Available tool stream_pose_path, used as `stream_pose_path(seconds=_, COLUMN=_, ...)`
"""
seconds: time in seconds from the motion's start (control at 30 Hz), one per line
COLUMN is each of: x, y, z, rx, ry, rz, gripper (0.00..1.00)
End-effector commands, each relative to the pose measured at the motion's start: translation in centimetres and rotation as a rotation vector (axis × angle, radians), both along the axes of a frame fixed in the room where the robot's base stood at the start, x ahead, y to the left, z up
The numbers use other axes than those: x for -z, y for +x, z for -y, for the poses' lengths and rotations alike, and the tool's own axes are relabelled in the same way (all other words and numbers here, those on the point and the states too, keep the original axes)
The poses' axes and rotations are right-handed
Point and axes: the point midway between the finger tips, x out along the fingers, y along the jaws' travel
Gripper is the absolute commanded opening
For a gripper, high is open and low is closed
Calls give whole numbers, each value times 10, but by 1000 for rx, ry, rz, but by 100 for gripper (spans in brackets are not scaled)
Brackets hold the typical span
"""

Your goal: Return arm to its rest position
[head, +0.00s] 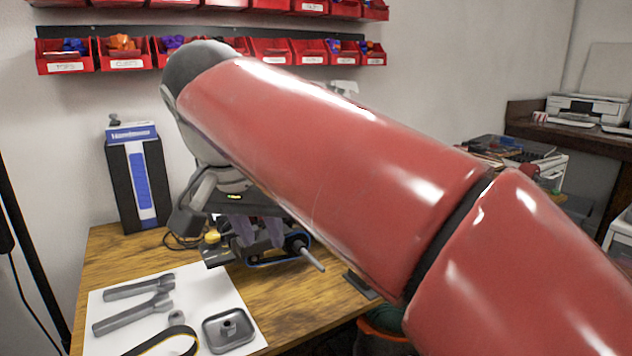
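My red arm crosses the view from the lower right to the upper left and hides much of the middle. It bends down at a grey joint, and my gripper (256,232) hangs low over the wooden table (118,250). The gripper is close above a dark device with a blue belt (275,260) and a grey shaft pointing to the lower right. Its fingers are small and partly covered, so I cannot tell if they are open, shut or touching the device.
A white sheet (215,290) holds grey tools (132,312), a black belt (165,340) and a grey tray (230,332). A black and blue box (138,185) stands at the back left. Red bins (66,55) line the wall. A printer (585,108) stands far right.

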Motion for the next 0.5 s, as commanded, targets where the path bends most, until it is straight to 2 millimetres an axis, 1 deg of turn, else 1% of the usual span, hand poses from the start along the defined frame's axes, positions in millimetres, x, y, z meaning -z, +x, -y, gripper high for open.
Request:
stream_pose_path(seconds=0.03, x=4, y=-2, z=10, rx=-6, ry=-6, rz=2, gripper=28)
stream_pose_path(seconds=0.17, x=19, y=-6, z=37, rx=-36, ry=-22, rz=2, gripper=28)
stream_pose_path(seconds=0.27, x=34, y=-12, z=63, rx=-62, ry=-31, rz=1, gripper=28)
stream_pose_path(seconds=0.37, x=57, y=-22, z=98, rx=-88, ry=-35, rz=2, gripper=28)
stream_pose_path(seconds=0.4, x=70, y=-29, z=114, rx=-101, ry=-35, rz=3, gripper=28)
stream_pose_path(seconds=0.47, x=91, y=-41, z=140, rx=-117, ry=-28, rz=8, gripper=28)
stream_pose_path(seconds=0.5, x=107, y=-50, z=157, rx=-127, ry=-23, rz=13, gripper=28)
